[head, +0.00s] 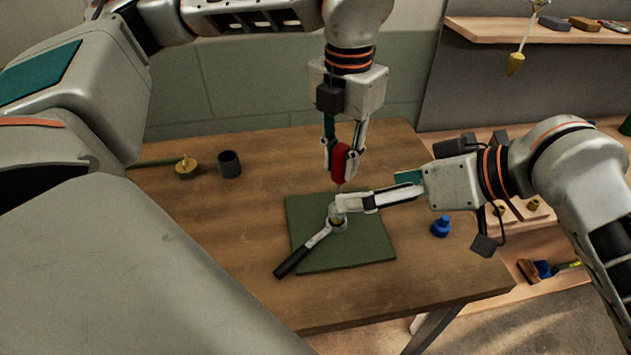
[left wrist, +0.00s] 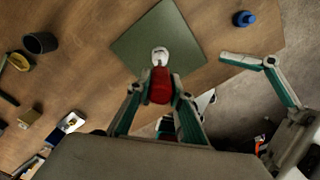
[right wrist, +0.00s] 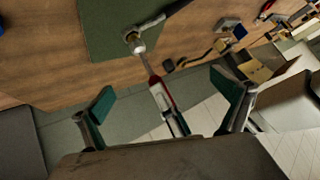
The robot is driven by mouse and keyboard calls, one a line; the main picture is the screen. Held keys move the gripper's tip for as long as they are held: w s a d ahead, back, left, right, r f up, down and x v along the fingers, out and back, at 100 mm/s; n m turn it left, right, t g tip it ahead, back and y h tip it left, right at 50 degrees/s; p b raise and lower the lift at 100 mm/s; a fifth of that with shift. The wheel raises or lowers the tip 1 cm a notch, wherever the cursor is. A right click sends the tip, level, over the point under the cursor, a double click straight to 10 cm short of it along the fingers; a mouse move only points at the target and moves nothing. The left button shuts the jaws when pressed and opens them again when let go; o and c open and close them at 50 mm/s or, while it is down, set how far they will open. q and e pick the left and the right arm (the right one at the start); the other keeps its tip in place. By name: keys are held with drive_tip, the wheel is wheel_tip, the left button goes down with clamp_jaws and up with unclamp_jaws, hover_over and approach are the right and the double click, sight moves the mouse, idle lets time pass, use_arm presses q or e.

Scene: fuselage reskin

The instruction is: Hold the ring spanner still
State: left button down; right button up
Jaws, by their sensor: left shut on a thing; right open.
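The ring spanner (head: 318,238) has a black handle and a silver shank. Its ring end is at a small metal fitting (head: 338,223) on the green mat (head: 368,250); whether it fully encircles the fitting I cannot tell. The spanner also shows at the top of the right wrist view (right wrist: 152,22). My left gripper (head: 341,165) points down, shut on a red-handled tool (left wrist: 160,85) whose thin shaft reaches down toward the fitting. My right gripper (right wrist: 160,85) comes in from the right, open, with nothing between its fingertips, close to the fitting in the head view.
A blue bottle (head: 441,226) stands right of the mat. A dark cup (head: 229,164) and a brass piece (head: 186,167) stand at the back left. A shelf (head: 500,32) hangs at the back right. The wooden table (head: 240,230) is clear left of the mat.

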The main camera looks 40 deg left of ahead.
sight(299, 253)
drive_tip(key=s+a+f+n+t+h, duration=0.1)
drive_tip(key=s+h, duration=0.2)
drive_tip(key=s, duration=0.2)
drive_tip(key=s+a+f+n+t+h, duration=0.1)
drive_tip(key=s+a+f+n+h, duration=0.1)
drive_tip(key=s, duration=0.3)
drive_tip(key=shift+s+a+h, duration=0.2)
drive_tip(key=shift+a+h, duration=0.1)
drive_tip(key=shift+h, duration=0.2)
drive_tip(key=x, duration=1.2)
drive_tip(key=c, duration=1.2)
drive_tip(key=shift+c, duration=0.2)
